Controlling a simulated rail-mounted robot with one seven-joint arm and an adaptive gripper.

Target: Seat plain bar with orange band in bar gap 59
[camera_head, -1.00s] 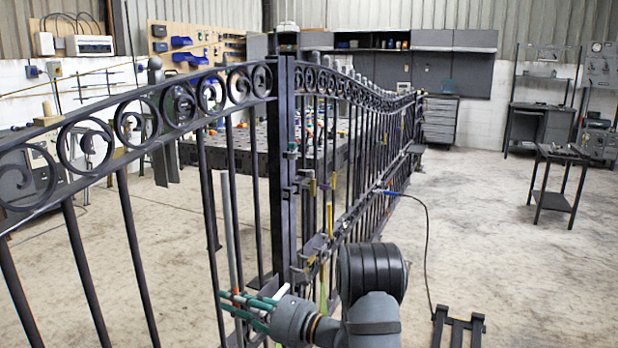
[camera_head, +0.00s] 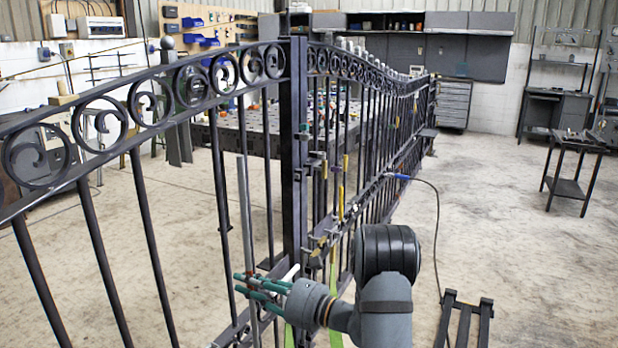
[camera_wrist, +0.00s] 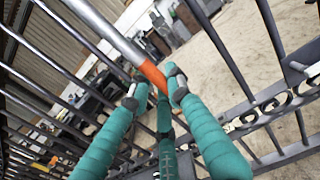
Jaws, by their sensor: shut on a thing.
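The plain bar (camera_head: 246,215) is grey and stands nearly upright in the head view, in front of the dark iron gate (camera_head: 140,225). Its top end shows below the scroll-filled top rail (camera_head: 210,105). My gripper (camera_head: 248,284) is shut around its lower part with green fingers. In the wrist view the bar (camera_wrist: 112,32) runs diagonally to the fingertips (camera_wrist: 155,92), with the orange band (camera_wrist: 152,74) right by them. Gap 59 has no visible mark. I cannot tell whether the bar touches the gate.
A thick gate post (camera_head: 293,150) and clamps (camera_head: 315,165) stand just right of the bar. A blue-ended cable (camera_head: 432,200) hangs from the gate. A low dark stand (camera_head: 464,318) is at front right. The floor (camera_head: 480,200) right of the gate is mostly clear.

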